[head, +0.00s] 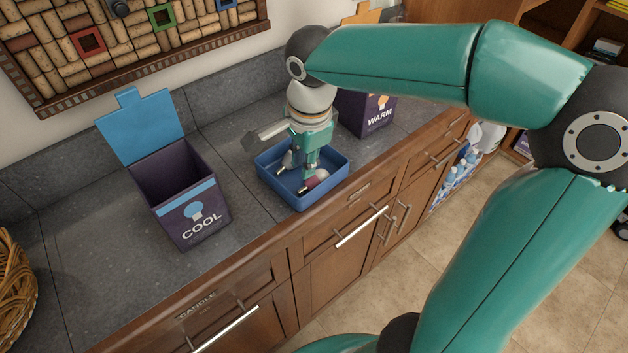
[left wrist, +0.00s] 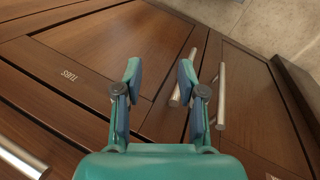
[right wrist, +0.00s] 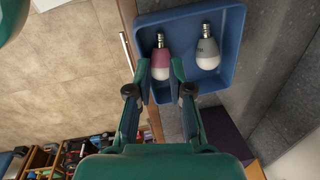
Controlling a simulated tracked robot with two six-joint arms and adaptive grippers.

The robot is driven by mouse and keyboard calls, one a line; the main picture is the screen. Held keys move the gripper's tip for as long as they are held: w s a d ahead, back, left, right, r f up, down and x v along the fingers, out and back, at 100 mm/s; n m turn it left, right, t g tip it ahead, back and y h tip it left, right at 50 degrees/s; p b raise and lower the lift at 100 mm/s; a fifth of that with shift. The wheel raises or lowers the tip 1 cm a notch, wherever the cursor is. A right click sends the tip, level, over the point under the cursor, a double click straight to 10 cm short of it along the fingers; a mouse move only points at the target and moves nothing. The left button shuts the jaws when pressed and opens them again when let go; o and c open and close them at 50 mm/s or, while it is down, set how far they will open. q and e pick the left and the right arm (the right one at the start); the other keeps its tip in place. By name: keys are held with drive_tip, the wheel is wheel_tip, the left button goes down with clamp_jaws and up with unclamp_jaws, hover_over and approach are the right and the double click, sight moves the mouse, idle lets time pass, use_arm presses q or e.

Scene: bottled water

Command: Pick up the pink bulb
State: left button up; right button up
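The pink bulb (right wrist: 160,62) has a pink collar, a white dome and a metal screw base. It is at the near side of the blue tray (right wrist: 228,22), and also shows in the head view (head: 313,183). My right gripper (right wrist: 161,68) has its fingers close against both sides of the bulb, narrowed to about its width. In the head view my right gripper (head: 309,168) reaches down into the tray. A white bulb (right wrist: 207,54) lies beside it, clear of the fingers. My left gripper (left wrist: 160,78) is open and empty in front of the wooden cabinet fronts.
A dark box marked COOL (head: 190,205) with a raised blue lid stands left of the tray. A box marked WARM (head: 372,112) stands behind it to the right. A wicker basket (head: 15,275) is at the left edge. Counter (head: 95,250) between basket and COOL box is clear.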

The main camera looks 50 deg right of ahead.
sight(300, 191)
drive_tip(key=f, duration=0.3)
drive_tip(key=w+f, duration=0.1)
drive_tip(key=f, duration=0.5)
drive_tip(key=shift+w+p, duration=0.15)
drive_tip(key=shift+p, duration=0.2)
drive_tip(key=shift+r, duration=0.1)
clamp_jaws()
